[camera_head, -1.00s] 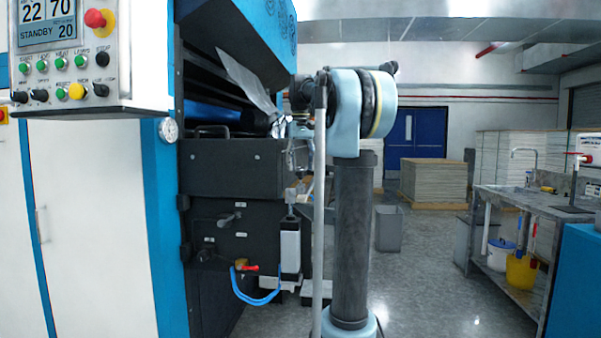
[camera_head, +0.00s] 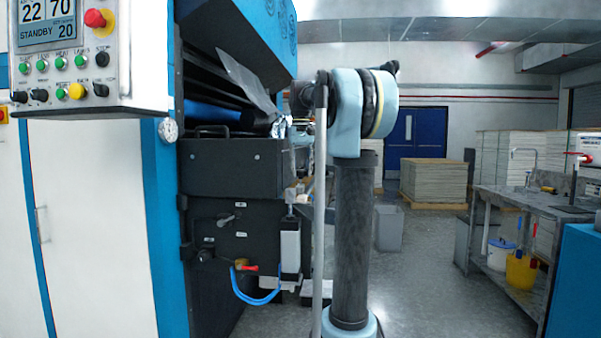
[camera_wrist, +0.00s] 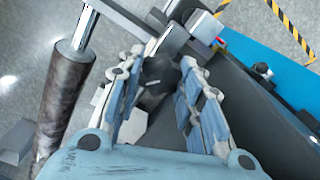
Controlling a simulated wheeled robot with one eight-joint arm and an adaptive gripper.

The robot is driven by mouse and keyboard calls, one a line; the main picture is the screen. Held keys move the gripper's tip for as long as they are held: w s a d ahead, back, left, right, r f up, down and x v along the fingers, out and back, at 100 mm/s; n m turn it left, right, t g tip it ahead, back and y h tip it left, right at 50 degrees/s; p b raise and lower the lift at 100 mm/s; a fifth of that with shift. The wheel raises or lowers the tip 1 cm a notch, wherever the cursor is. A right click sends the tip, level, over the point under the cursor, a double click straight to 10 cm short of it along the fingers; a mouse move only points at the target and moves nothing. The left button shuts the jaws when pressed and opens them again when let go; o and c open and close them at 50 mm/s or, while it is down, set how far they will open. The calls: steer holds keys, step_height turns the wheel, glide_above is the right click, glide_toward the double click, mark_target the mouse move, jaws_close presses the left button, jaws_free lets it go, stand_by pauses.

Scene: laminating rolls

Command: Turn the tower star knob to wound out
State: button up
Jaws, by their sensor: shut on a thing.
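The star knob (camera_wrist: 158,76) is a dark, lobed knob between my fingers in the wrist view. It sits at the end of a grey metal bracket. My gripper (camera_wrist: 162,66) is shut on it, with a jointed blue-grey finger on each side. The fingers cover part of its sides, and I cannot read its turn position. In the head view, the black tower unit (camera_head: 235,168) stands on the side of the blue and white machine.
A dark, mottled roller (camera_wrist: 66,100) lies left of my gripper in the wrist view. In the head view, a blue hose (camera_head: 256,300) loops below the black unit. A workbench (camera_head: 545,203) stands at the right. Open grey floor (camera_head: 430,280) lies between.

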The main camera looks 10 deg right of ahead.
steer(key=n, duration=1.2)
steer(key=shift+w, duration=0.1)
steer(key=n, duration=0.6)
steer(key=shift+n, duration=0.3)
steer(key=n, duration=0.6)
steer(key=shift+n, duration=0.3)
steer(key=o, duration=1.1)
steer(key=shift+w, duration=0.1)
steer(key=shift+c, duration=0.2)
